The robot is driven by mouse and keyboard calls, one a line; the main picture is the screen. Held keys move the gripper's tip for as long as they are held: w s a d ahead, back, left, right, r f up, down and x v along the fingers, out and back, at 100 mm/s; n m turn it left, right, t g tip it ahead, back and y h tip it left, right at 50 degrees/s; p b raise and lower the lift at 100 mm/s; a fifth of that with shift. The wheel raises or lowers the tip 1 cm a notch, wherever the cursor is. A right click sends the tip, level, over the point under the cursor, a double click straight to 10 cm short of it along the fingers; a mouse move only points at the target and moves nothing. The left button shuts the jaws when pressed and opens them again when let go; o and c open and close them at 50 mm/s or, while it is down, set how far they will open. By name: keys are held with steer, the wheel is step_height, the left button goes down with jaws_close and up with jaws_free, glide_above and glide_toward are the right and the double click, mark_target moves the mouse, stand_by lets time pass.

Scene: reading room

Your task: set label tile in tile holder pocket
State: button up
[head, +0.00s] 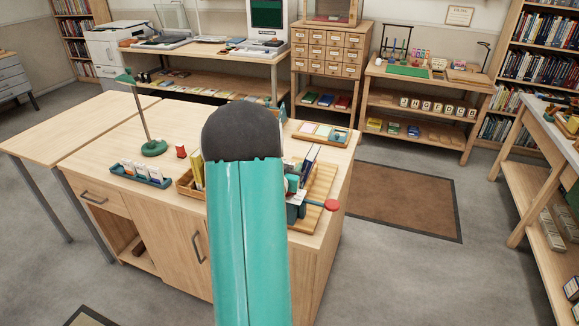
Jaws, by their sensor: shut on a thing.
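My arm rises through the middle of the head view and covers part of the wooden desk (110,130). My gripper's fingers are hidden behind it, so I cannot see what they hold. I cannot pick out the label tile for sure. Small teal, grey and red parts show just right of my arm, partly covered and not clearly identifiable.
A slatted wooden board (322,188) lies at the desk's right, beside a red round knob (332,204). A green lamp (153,148), a red cylinder (181,151) and a blue card tray (140,175) stand left of my arm. The desk's left part is clear.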

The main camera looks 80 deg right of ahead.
steer(key=shift+s+f, duration=1)
steer(key=shift+s, duration=0.05)
step_height(320, 180, up, 8)
steer(key=shift+w+f, duration=0.15)
steer(key=shift+w, duration=0.3)
stand_by(0.4)
stand_by(0.6)
